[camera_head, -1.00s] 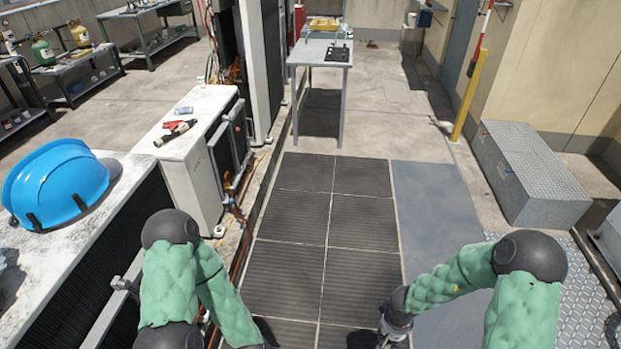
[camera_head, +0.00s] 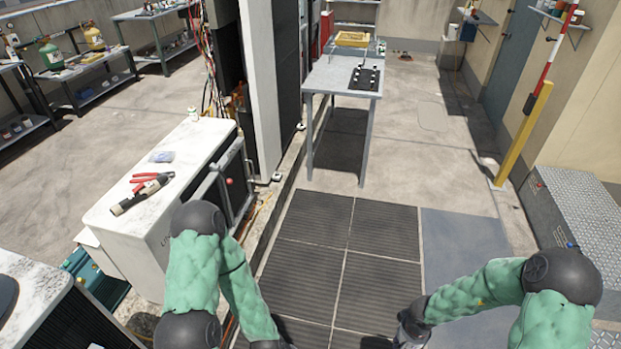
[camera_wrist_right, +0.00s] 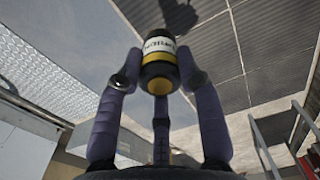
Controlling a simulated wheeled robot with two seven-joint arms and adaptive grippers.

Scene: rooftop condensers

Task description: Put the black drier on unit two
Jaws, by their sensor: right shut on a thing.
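A black cylinder with a white printed label and a yellow band, which looks like the black drier (camera_wrist_right: 158,48), is held between the fingers of my right gripper (camera_wrist_right: 160,75) in the right wrist view. In the head view my right gripper (camera_head: 411,330) is low at the bottom edge, over the dark floor mats, and the drier is not clear there. A white condenser unit (camera_head: 112,213) stands at left with lettering on its front, too cut off to read. My left arm reaches down in front of it; its gripper is below the picture.
Red-handled pliers (camera_head: 146,180), a dark tool (camera_head: 138,196) and a small packet (camera_head: 161,157) lie on the unit's top. A grey table (camera_head: 330,79) with a black pegged plate (camera_head: 364,77) stands ahead. A metal chest (camera_head: 590,215) is at right. Mats between are clear.

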